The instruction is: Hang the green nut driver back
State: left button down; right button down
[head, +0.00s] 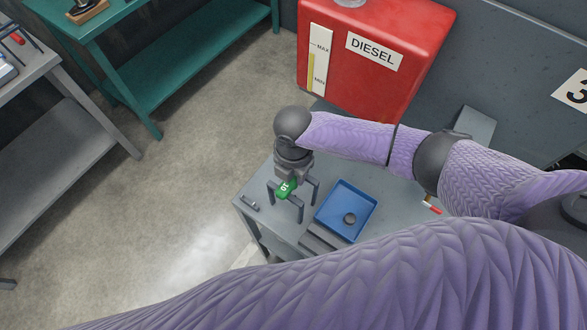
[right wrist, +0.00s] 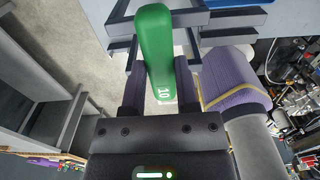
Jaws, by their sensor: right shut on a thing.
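The green nut driver (head: 287,189) has a thick green handle marked "10". My right gripper (head: 291,184) is shut on this handle above the left part of the grey workbench (head: 252,186). In the right wrist view the green handle (right wrist: 155,50) stands between the two dark fingers of my right gripper (right wrist: 159,85). Dark bars of a frame (right wrist: 232,18) show on both sides of the handle there. I cannot tell whether the driver touches the frame. The driver's shaft is hidden. My left gripper is not in view.
A blue tray (head: 366,197) with a dark round part (head: 349,218) lies right of the gripper. A red and white item (head: 431,207) lies farther right. A red diesel tank (head: 385,85) stands behind. A small dark item (head: 249,203) lies near the bench's left edge.

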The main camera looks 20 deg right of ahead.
grip_release()
dwell(0.5)
dwell(0.4)
notch_tip(320, 180, up, 9)
jog(key=p, duration=1)
jog(key=shift+r, duration=0.15)
dwell(0.4)
